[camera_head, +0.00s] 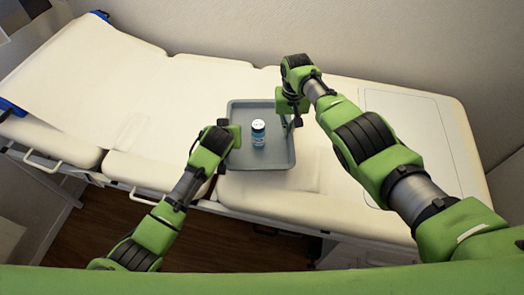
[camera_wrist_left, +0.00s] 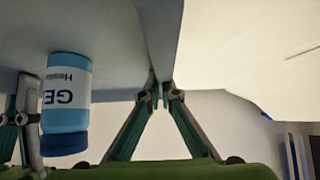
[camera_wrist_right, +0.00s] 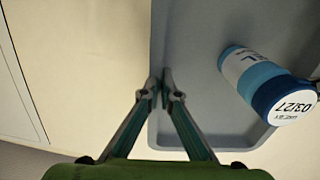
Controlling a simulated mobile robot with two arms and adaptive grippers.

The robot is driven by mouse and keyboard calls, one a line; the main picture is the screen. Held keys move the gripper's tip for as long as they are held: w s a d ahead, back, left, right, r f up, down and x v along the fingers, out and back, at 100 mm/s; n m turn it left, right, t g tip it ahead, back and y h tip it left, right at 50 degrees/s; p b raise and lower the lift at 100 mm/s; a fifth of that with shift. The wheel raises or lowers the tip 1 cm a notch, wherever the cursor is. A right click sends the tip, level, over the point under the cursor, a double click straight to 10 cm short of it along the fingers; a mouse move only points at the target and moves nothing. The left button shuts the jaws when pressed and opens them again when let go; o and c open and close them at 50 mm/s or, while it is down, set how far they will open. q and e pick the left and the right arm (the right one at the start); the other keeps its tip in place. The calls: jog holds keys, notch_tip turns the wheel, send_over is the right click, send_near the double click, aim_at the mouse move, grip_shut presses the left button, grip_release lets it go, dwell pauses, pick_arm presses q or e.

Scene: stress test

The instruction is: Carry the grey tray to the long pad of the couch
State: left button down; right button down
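The grey tray (camera_head: 240,160) is over the couch's long pad (camera_head: 330,190), just right of the seam. I cannot tell whether it rests on the pad or hangs slightly above it. A blue bottle (camera_head: 258,133) with a white label stands upright in it and also shows in both wrist views. My left gripper (camera_head: 232,138) is closed on the tray's left rim; its fingertips meet the rim in the left wrist view (camera_wrist_left: 164,92). My right gripper (camera_head: 291,121) is closed on the right rim, as the right wrist view (camera_wrist_right: 166,88) shows.
The couch's middle pad (camera_head: 150,150) and tilted headrest (camera_head: 75,75) lie to the left. A flat, outlined panel (camera_head: 430,130) covers the long pad's right end. A wall (camera_head: 400,40) runs behind the couch. Wooden floor (camera_head: 215,240) shows in front.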

aim_at(287, 140)
pick_arm(q)
jog(key=shift+a+f, duration=0.1)
jog(key=shift+f, duration=0.3)
pick_arm(e)
jog(key=shift+f, duration=0.45)
